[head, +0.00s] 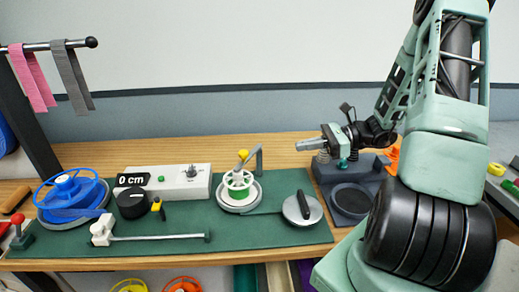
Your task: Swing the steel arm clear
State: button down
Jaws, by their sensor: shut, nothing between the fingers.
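A grey steel arm (259,158) stands bent at the back of the green mat and reaches left over a white and green spool (239,184). A yellow knob (243,155) is at its left end, above the spool's centre. My gripper (304,146) is to the right of the steel arm, a little above the bench, pointing left. Its fingers are shut and empty, apart from the steel arm. The foot of the steel arm is partly hidden behind the spool.
A dark fixture (352,200) stands below my gripper. A round grey disc with a black handle (303,206) lies right of the spool. A white box (180,182), blue reel (72,199) and long grey lever (158,238) are left. Straps (72,78) hang at upper left.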

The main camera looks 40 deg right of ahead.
jog(key=shift+s+d+m+t, duration=0.15)
jog(key=shift+d+m+t, duration=0.2)
jog(key=shift+d, duration=0.3)
jog(key=p+x, duration=0.3)
jog(key=x, duration=1.1)
jog(key=shift+f, duration=0.2)
